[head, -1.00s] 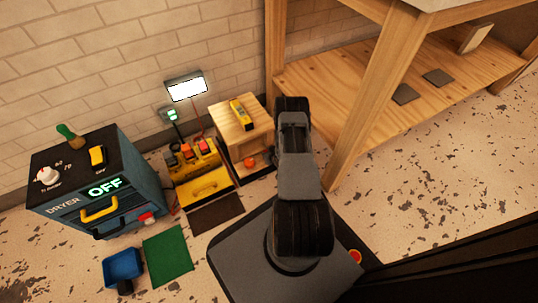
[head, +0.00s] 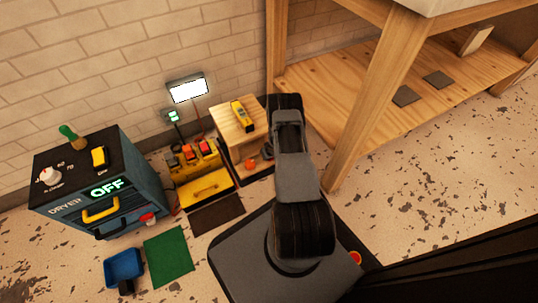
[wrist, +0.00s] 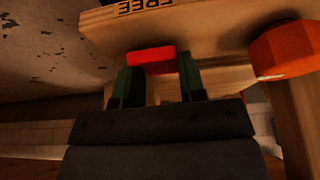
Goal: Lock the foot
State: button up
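The small wooden stand (head: 233,127) stands by the wall in the head view. In the wrist view its wooden board (wrist: 200,28) carries the word FREE, upside down and partly cut off. A red bar (wrist: 152,57) sits just under that board. My gripper (wrist: 158,72) points at the red bar. Its two dark green fingers are apart, one near each end of the bar, and a gap shows between them. Whether they touch the bar I cannot tell. In the head view my arm hides most of the gripper, low beside the stand's right side.
An orange knob (wrist: 285,50) is close on the right in the wrist view; an orange knob (head: 250,164) shows on the stand. A yellow device (head: 242,116) lies on top. The dryer (head: 88,183), reading OFF, is at left. A wooden table (head: 365,110) stands right.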

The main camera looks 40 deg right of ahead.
jog(key=o, duration=0.4)
jog(key=shift+r, duration=0.1)
jog(key=p+v, duration=0.6)
jog(key=v, duration=0.7)
jog(key=shift+s+r+p, duration=0.15)
jog(key=shift+r+p, duration=0.15)
jog(key=shift+r, duration=0.05)
